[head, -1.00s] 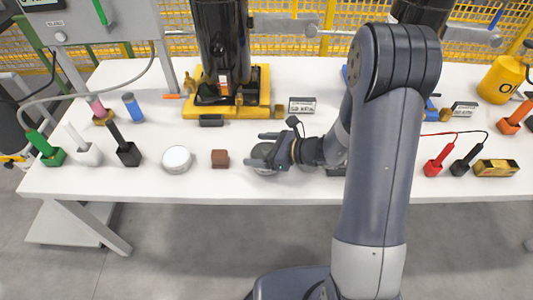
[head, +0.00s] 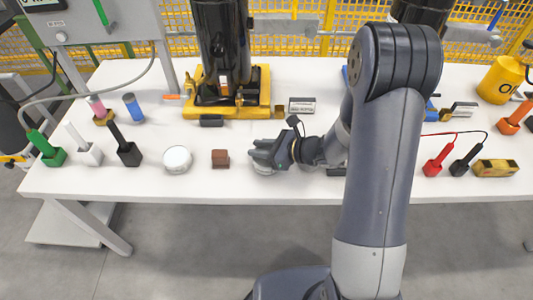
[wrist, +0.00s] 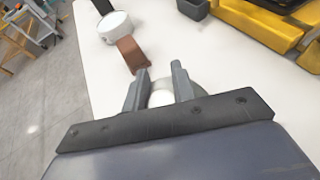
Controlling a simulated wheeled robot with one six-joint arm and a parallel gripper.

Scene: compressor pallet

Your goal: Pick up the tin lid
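My gripper (head: 256,151) is low over the table's front part, pointing left. A white round tin (head: 177,160) stands farther left, also in the wrist view (wrist: 115,27).
A brown block (head: 220,158) sits just left of my gripper, between it and the white tin. A yellow base with a black compressor (head: 225,105) stands behind. A black-and-white box (head: 302,106) lies behind right. The table's front edge is close.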

